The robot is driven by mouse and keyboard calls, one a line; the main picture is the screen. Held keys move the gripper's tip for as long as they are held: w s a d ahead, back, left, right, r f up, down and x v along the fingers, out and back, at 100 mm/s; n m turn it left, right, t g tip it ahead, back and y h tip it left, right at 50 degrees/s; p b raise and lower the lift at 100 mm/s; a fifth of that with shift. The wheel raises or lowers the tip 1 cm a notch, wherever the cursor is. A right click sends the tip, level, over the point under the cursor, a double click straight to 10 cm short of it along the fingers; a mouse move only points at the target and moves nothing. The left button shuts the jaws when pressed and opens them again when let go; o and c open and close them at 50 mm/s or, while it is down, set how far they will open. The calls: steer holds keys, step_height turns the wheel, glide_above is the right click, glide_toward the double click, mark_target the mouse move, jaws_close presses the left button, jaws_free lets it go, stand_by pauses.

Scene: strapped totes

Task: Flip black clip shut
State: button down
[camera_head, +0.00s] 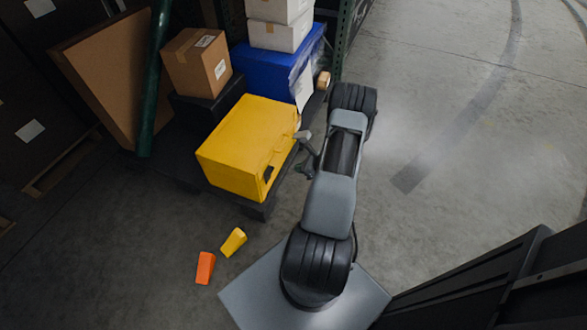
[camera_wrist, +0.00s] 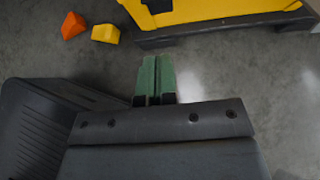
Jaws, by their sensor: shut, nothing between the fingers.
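A yellow tote (camera_head: 240,140) sits on a low dark platform (camera_head: 262,211) in the head view. A small black clip (camera_head: 268,174) is on its side wall near the front corner. The tote's lower edge (camera_wrist: 220,13) shows at the top of the wrist view, with the black clip (camera_wrist: 158,5) cut by the frame edge. My gripper (camera_wrist: 155,65) has green fingers pressed together with nothing between them. In the head view my gripper (camera_head: 304,172) is small and dark, just right of the tote and apart from the clip. I cannot tell the clip's exact position.
An orange wedge (camera_head: 205,267) and a yellow wedge (camera_head: 233,242) lie on the floor before the platform. A blue tote (camera_head: 268,72) with white boxes (camera_head: 279,35) on it and a cardboard box (camera_head: 197,62) stand behind.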

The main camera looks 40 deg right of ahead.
steer(key=shift+v, duration=0.95)
steer(key=shift+r, duration=0.15)
steer(key=w+a+r+n+g+y+p, duration=0.15)
steer(key=a+r+n+p, duration=0.35)
steer(key=r, duration=0.6)
steer(key=w+a+r+n+g+p, duration=0.1)
steer(key=a+r+n+g+p, duration=0.15)
steer(key=a+r+n, duration=0.6)
steer(key=w+a+r+n+g+p, duration=0.1)
steer(key=w+a+r+n+p, duration=0.3)
steer(key=r, duration=0.9)
steer(key=s+a+r+n+h+p, duration=0.2)
steer(key=s+a+r+n+p, duration=0.1)
steer(key=r, duration=0.5)
steer(key=s+a+r+n+h+p, duration=0.2)
steer(key=s+a+r+n+p, duration=0.2)
steer(key=r, duration=0.5)
steer(key=s+a+r+n+h+p, duration=0.2)
steer(key=s+a+r+n+p, duration=0.2)
steer(key=r, duration=0.5)
steer(key=s+n+p, duration=0.2)
steer(key=s, duration=0.1)
steer(key=shift+s, duration=0.2)
steer(key=shift+d, duration=0.1)
